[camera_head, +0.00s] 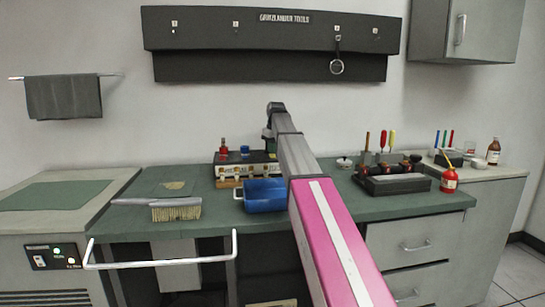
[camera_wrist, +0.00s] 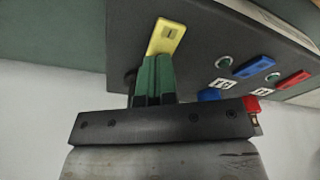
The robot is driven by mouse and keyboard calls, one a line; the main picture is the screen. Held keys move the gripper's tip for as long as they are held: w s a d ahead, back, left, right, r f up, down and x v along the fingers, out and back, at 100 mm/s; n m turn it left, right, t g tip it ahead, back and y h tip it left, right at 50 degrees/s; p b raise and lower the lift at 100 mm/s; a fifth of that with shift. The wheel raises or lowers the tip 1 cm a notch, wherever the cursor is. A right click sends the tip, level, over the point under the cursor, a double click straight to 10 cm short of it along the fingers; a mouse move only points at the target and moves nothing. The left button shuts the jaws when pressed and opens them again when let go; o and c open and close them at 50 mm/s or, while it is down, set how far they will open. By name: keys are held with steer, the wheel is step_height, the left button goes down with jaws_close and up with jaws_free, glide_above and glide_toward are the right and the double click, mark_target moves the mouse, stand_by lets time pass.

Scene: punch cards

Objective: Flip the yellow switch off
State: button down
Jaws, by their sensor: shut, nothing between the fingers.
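The yellow switch plate (camera_wrist: 167,36) shows in the wrist view on a dark panel (camera_wrist: 195,50), with a small dark mark on it. My gripper (camera_wrist: 154,62) has its green fingers shut together, with tips at the plate's lower edge. I cannot tell whether they touch it. The fingers hide whatever lies behind them, and the switch's lever position cannot be made out. In the head view a dark box with red and blue parts on top (camera_head: 228,170) stands on the bench, left of my arm. The yellow switch is not clear there.
On the panel are a blue plate (camera_wrist: 254,66) and a red plate (camera_wrist: 292,79). In the head view a blue bin (camera_head: 264,199) stands in front of the box. A brush (camera_head: 176,210) lies left, and a dark tool holder (camera_head: 393,184) stands right on the green bench (camera_head: 120,222).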

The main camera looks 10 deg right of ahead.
steer(key=shift+f, duration=0.4)
steer(key=shift+r, duration=0.1)
stand_by(0.3)
steer(key=shift+r, duration=3.45)
steer(key=shift+s, duration=0.15)
